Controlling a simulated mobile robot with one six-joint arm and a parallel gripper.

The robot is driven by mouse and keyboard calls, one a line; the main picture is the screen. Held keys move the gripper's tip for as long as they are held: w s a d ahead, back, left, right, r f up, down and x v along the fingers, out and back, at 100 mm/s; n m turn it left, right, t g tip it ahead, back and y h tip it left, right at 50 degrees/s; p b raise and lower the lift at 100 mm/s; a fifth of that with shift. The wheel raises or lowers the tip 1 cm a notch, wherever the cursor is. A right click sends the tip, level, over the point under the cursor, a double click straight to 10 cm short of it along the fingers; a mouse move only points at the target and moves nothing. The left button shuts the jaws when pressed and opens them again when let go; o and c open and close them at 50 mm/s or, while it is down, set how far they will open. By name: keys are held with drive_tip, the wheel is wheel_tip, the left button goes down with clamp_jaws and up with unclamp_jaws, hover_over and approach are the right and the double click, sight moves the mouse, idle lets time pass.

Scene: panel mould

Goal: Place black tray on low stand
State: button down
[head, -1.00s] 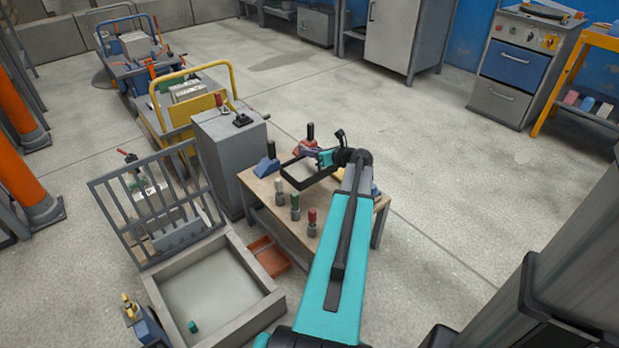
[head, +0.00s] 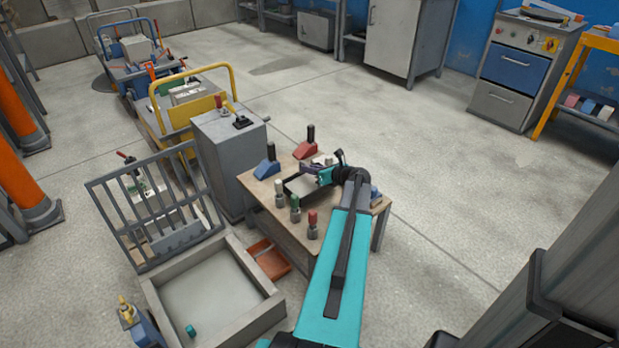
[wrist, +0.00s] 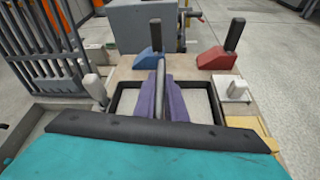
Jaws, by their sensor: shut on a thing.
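The black tray (head: 289,190) is a shallow rectangular frame with a pale inside. It is over the wooden-topped table, and in the wrist view (wrist: 117,100) its dark rim shows on both sides of my fingers. My gripper (head: 322,178) is shut on the tray. Its purple fingers (wrist: 165,97) close on a dark bar across the tray's middle. The tray looks about level, close to the tabletop; I cannot tell if it touches. A low orange-brown piece (head: 272,262) on the floor beside the table may be the low stand; I cannot tell.
The table (head: 266,209) carries several bottle-like handled pieces along its front edge, a blue block (head: 267,167) and a red block (head: 305,149) behind. A grey cabinet (head: 230,160) stands behind it. A square mould (head: 212,290) with an upright grating is at left. Floor at right is open.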

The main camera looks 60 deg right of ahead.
sight(310, 188)
drive_tip(key=shift+f+b, duration=0.35)
drive_tip(key=shift+f, duration=1.2)
drive_tip(key=shift+f, duration=0.15)
drive_tip(key=c, duration=1.8)
unclamp_jaws()
drive_tip(key=p+v, duration=0.2)
drive_tip(key=v, duration=1)
drive_tip(key=shift+s, duration=0.15)
